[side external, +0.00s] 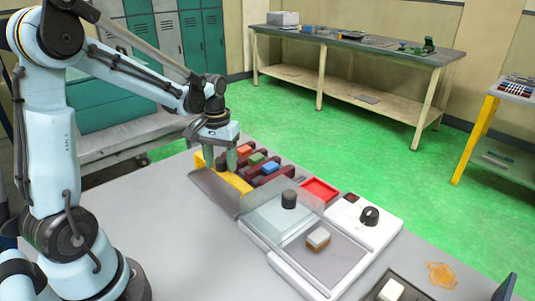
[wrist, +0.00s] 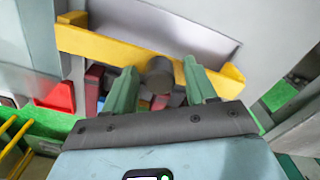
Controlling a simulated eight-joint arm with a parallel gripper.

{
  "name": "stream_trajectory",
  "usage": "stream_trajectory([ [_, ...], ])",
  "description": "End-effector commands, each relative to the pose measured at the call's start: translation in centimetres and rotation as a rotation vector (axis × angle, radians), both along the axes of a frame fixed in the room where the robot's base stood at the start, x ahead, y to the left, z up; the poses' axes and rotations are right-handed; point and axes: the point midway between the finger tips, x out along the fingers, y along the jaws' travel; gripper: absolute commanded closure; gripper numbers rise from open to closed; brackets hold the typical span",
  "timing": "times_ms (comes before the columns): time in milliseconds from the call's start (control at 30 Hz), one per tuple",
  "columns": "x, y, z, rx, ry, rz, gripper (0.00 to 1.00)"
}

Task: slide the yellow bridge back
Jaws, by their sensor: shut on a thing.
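The yellow bridge (side external: 235,180) is a long bar at the near side of a row of dark red blocks with coloured tops, beside a grey sloped panel (side external: 218,190). In the wrist view the yellow bridge (wrist: 130,52) runs across the picture above my fingertips, and a dark round knob (wrist: 158,76) stands out from it. My gripper (side external: 238,160) points down over the bridge. The fingers partly hide the bar and the blocks behind.
Orange (side external: 246,149), green (side external: 257,157) and blue (side external: 269,168) topped blocks stand close by the bridge. A red tray (side external: 319,190), a clear plate (side external: 282,222), a dark cylinder (side external: 289,200) and a white box with a knob (side external: 369,216) lie to the right.

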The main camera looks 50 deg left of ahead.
Motion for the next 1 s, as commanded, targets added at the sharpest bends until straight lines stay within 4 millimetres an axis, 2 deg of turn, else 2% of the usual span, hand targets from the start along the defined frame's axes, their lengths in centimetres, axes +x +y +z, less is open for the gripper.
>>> stream_trajectory([
  [33,-0.3,0.2,-0.3,0.007,0.0,0.001,0.61],
  [67,-0.3,0.2,-0.3,0.007,0.0,0.001,0.43],
  [333,-0.2,0.2,0.1,0.006,-0.001,0.001,0.43],
  [1000,-0.2,0.0,5.0,0.001,0.0,0.0,0.43],
])
